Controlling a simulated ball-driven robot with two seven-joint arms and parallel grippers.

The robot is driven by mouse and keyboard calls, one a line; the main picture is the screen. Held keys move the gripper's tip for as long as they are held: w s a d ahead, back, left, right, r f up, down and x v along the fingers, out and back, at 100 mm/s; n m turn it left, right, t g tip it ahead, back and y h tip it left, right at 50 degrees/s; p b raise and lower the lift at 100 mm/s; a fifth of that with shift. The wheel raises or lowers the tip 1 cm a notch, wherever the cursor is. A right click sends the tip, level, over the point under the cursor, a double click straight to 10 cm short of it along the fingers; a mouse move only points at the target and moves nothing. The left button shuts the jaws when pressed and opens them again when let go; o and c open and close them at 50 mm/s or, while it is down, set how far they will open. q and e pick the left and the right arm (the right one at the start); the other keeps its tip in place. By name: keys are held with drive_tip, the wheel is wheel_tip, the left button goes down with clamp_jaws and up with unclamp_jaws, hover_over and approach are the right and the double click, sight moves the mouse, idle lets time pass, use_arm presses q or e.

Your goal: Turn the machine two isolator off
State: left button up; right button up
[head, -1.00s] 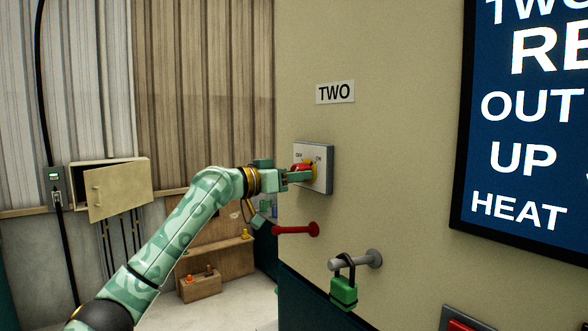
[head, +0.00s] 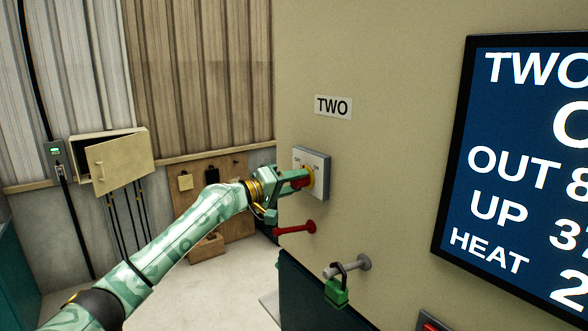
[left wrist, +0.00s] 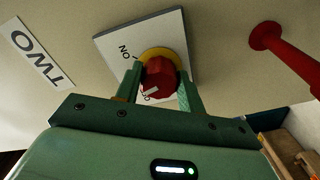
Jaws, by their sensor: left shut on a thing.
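The machine two isolator (head: 322,163) is a pale grey box on the beige panel, under a TWO label (head: 333,107). Its red knob (head: 300,183) sits on a yellow ring. My left gripper (head: 298,182) is shut on the knob, and its fingers partly hide it. In the left wrist view, the knob (left wrist: 157,74) is between my two fingers. A pale mark on the knob's near side lies by a lettered label that is partly hidden. The ON lettering is clear of the knob, to its upper left. My right gripper is not in view.
A red peg (head: 297,228) sticks out below the isolator. A grey peg (head: 352,266) below it carries a green padlock (head: 337,290). A dark blue display (head: 515,170) hangs to the right. An open beige cabinet (head: 120,163) is on the back wall.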

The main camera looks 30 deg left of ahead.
use_arm(q)
drive_tip(key=shift+r+n+p, duration=0.15)
drive_tip(key=shift+n+p, duration=0.8)
drive_tip(key=shift+n, duration=1.95)
drive_tip(key=o, duration=1)
drive_tip(key=shift+a, duration=0.1)
drive_tip(key=shift+c, duration=0.2)
drive_tip(key=shift+s, duration=0.1)
drive_tip(key=b+v, duration=0.8)
drive_tip(key=v, duration=0.8)
